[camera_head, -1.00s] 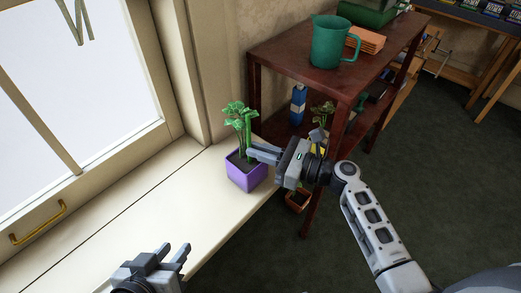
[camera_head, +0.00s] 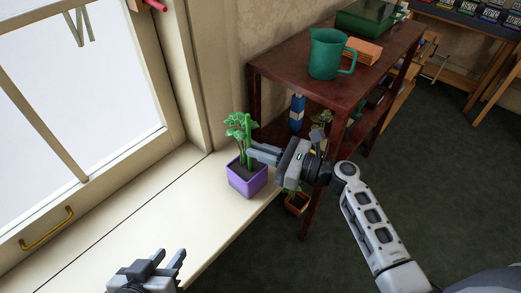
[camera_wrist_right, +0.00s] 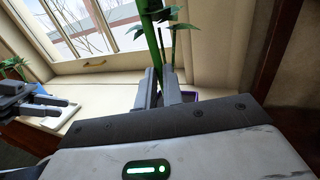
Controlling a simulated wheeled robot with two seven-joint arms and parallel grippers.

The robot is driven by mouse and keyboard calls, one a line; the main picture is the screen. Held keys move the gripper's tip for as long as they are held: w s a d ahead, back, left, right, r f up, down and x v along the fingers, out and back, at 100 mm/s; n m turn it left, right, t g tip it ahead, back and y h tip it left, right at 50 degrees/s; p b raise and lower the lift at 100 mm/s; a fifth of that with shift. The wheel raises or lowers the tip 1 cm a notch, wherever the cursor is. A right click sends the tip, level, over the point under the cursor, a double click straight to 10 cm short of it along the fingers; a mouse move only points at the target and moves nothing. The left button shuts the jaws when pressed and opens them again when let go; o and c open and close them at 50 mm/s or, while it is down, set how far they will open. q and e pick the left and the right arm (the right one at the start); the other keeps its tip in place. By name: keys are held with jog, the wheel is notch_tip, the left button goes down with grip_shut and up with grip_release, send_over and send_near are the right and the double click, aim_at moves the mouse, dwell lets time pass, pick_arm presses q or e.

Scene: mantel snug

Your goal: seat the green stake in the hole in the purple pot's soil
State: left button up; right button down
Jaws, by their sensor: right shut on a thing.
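The purple pot (camera_head: 247,182) stands upright on the window sill, with dark soil and a leafy green plant (camera_head: 234,132). My right gripper (camera_head: 252,151) is shut on the green stake (camera_head: 248,128), which stands about upright over the pot. The stake also shows between the fingers in the right wrist view (camera_wrist_right: 152,42). Its lower end is hidden by the fingers and leaves, so I cannot tell whether it is in the soil. The hole is not visible. My left gripper (camera_head: 168,260) is open and empty above the near sill.
A dark wooden shelf unit (camera_head: 290,68) stands right of the pot, with a green jug (camera_head: 327,54) and orange stack (camera_head: 364,51) on top. A terracotta pot (camera_head: 297,204) is below the sill's edge. The window (camera_head: 75,95) is at left. The middle sill is clear.

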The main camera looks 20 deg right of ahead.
aim_at(261, 173)
jog(key=shift+r+p, duration=0.45)
jog(key=shift+r, duration=0.05)
pick_arm(q)
jog(key=shift+a+r, duration=0.25)
jog(key=shift+r, duration=0.65)
jog(key=shift+r+p, duration=0.35)
jog(key=shift+r, duration=0.05)
dwell(0.6)
